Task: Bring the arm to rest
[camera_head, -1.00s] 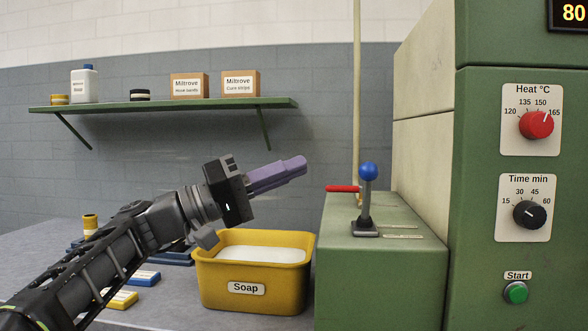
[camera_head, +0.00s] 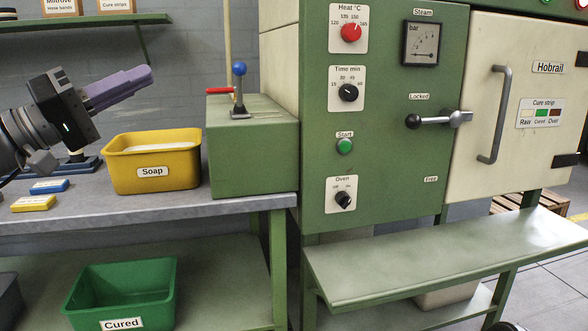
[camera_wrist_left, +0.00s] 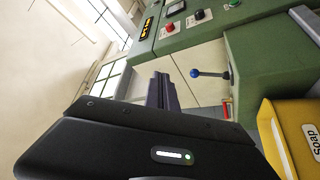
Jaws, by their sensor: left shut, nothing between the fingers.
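My left gripper (camera_head: 120,86) has a black body and purple fingers, which are closed together with nothing between them. In the head view it is at the upper left, in the air above the left part of the yellow Soap tub (camera_head: 150,182), pointing right and slightly up. It is apart from the tub and from the blue-knobbed lever (camera_head: 239,88). In the left wrist view the purple fingers (camera_wrist_left: 163,92) stick out past the black gripper body, with the lever's blue knob (camera_wrist_left: 195,73) to their right. My right gripper shows in no view.
A green machine (camera_head: 380,110) has a cream door (camera_head: 510,90) with a long handle, labelled Hobrail. A green ledge (camera_head: 440,262) juts out below it. A green Cured bin (camera_head: 122,290) is under the workbench (camera_head: 230,205). Blue and yellow blocks lie left of the tub. A shelf (camera_head: 90,20) is above.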

